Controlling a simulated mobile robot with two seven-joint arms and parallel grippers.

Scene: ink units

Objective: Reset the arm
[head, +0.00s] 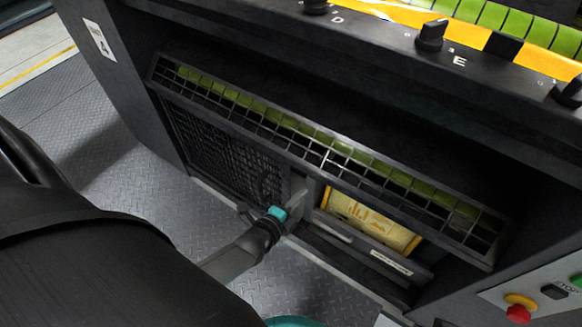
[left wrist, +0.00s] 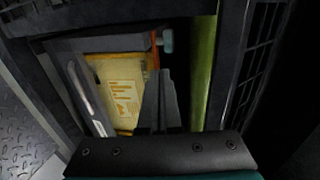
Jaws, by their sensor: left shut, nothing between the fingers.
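My left gripper (head: 298,188) is at the lower front of the dark machine, just left of the yellow panel of an ink unit. Its fingers (left wrist: 158,80) show in the left wrist view, closed together and empty. They point into a dark recess beside the panel; I cannot tell whether they touch anything. The yellow panel (head: 370,218) has an orange printed label and sits in a dark frame. It also shows in the left wrist view (left wrist: 118,92), left of the fingers. My right gripper is not in view.
A grid guard (head: 330,155) with green bars behind it runs above the gripper. A mesh panel (head: 225,150) is to the left. A control panel with a red button (head: 518,314) is at lower right. The tread-plate floor (head: 110,160) is clear at left.

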